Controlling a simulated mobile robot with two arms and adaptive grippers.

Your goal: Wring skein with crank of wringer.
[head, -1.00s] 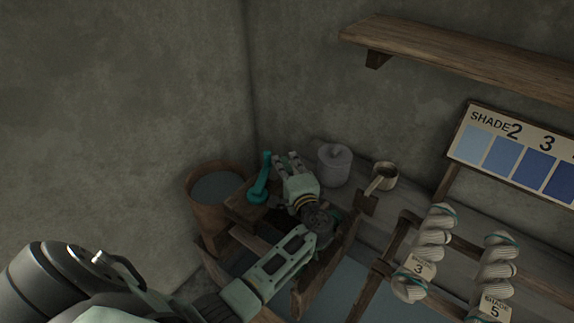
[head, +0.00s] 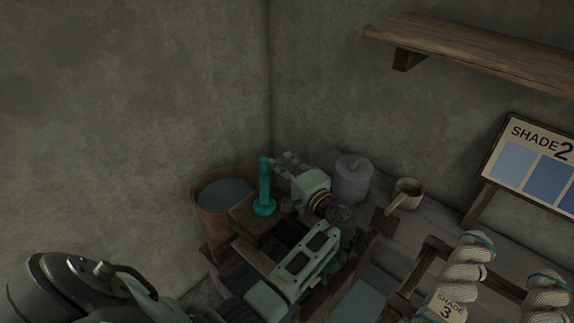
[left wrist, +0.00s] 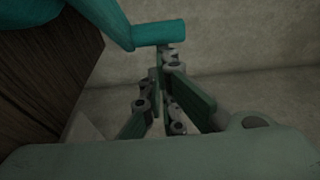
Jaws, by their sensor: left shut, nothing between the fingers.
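The teal crank (head: 264,186) stands nearly upright at the wooden wringer frame (head: 243,213) in the head view. In the left wrist view the crank's arm (left wrist: 108,22) runs to a short teal handle (left wrist: 160,33) just beyond the fingertips. My left gripper (head: 284,160) is close at the right of the crank's upper end. Its fingers (left wrist: 168,58) are shut and empty. Whether they touch the handle cannot be told. No skein can be made out clearly on the wringer. My right gripper is not in view.
A brown bucket of dark liquid (head: 222,198) stands left of the wringer. A grey lidded pot (head: 352,181) and a ladle cup (head: 408,190) stand right of my gripper. Pale skeins (head: 467,265) hang at lower right. A shelf (head: 470,48) is above, and walls close the corner.

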